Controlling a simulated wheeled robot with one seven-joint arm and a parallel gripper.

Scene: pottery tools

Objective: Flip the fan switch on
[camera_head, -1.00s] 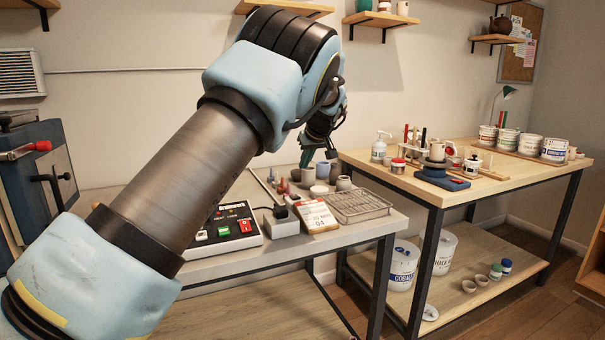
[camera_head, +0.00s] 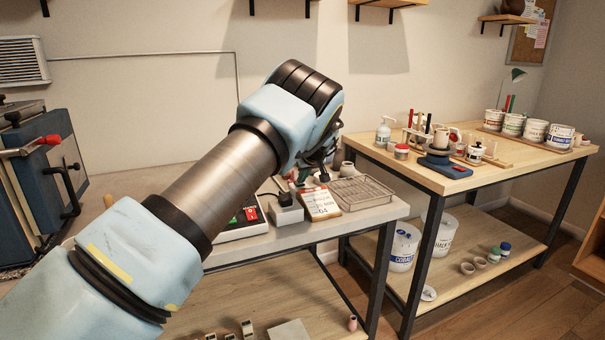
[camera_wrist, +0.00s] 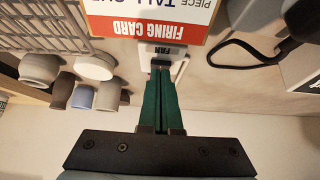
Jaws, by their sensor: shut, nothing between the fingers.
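The fan switch (camera_wrist: 163,50) is a small pale unit with a dark label reading FAN. It shows in the wrist view just beyond the edge of the firing card (camera_wrist: 147,25). My gripper (camera_wrist: 160,72) has green fingers pressed together, with nothing between them. Its fingertips are right at the switch and cover part of it; I cannot tell whether they touch it. The switch's lever is hidden, so its position cannot be told. In the head view my arm and wrist hide the switch and most of the gripper.
The firing card (camera_head: 320,203) stands beside a wire rack (camera_head: 362,192) on the grey table. A grey block (camera_head: 286,215) with a black piece on top and a control box (camera_head: 240,229) are to the left. Several small pots (camera_wrist: 82,96) stand close to the fingers in the wrist view.

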